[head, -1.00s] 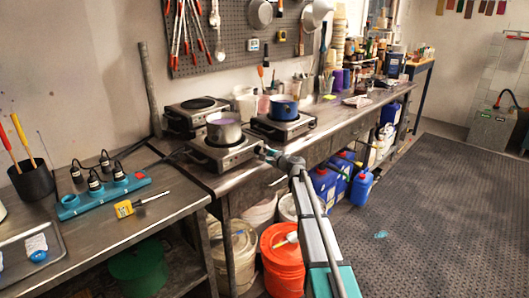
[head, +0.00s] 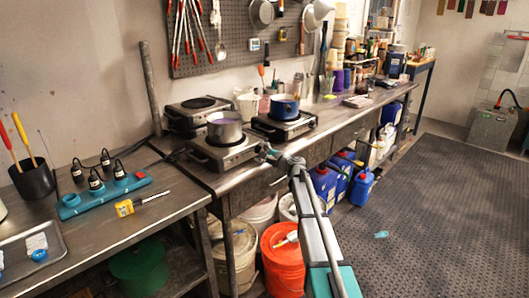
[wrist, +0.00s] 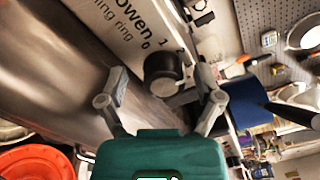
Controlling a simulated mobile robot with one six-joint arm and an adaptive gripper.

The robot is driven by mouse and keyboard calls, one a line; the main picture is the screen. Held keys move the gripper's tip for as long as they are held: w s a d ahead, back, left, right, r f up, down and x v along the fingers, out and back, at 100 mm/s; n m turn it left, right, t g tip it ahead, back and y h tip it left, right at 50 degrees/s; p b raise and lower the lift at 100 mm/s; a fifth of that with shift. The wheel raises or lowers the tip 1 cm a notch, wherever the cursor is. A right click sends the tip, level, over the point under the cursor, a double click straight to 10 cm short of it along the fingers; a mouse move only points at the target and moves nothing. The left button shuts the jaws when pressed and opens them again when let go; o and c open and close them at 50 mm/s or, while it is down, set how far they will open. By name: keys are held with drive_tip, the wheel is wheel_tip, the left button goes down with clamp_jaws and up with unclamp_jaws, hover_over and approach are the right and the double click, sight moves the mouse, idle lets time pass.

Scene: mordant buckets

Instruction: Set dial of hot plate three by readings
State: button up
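A hot plate (head: 228,157) bearing a grey pot (head: 225,129) with purple contents stands at the bench's front edge. Another hot plate (head: 284,131) to its right bears a blue pot (head: 285,107). A third hot plate (head: 197,107) behind is bare. My gripper (head: 263,152) is at the right front corner of the grey pot's hot plate. In the wrist view my gripper (wrist: 163,80) is open, with a black dial (wrist: 162,70) between its fingers; contact cannot be told. The dial is on a pale panel (wrist: 115,30) with partly visible lettering and the marks 1 and 0.
A teal strip with dark corded probes (head: 105,190) and a yellow gauge (head: 125,208) lie on the left bench. An orange bucket (head: 283,278) and blue jugs (head: 325,185) stand under the bench. The floor (head: 450,200) at right is mostly open.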

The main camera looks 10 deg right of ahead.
drive_tip(key=shift+d, duration=0.1)
drive_tip(key=v, duration=1.2)
idle(0.6)
drive_tip(key=n, duration=0.5)
drive_tip(key=d+n, duration=0.1)
drive_tip(key=n, duration=0.4)
drive_tip(key=s+n, duration=0.1)
drive_tip(key=n, duration=0.5)
drive_tip(key=shift+d+r, duration=0.1)
drive_tip(key=shift+d, duration=0.25)
drive_tip(key=shift+w, duration=0.1)
drive_tip(key=x, duration=1.3)
drive_tip(key=shift+w+a, duration=0.2)
drive_tip(key=shift+a, duration=0.1)
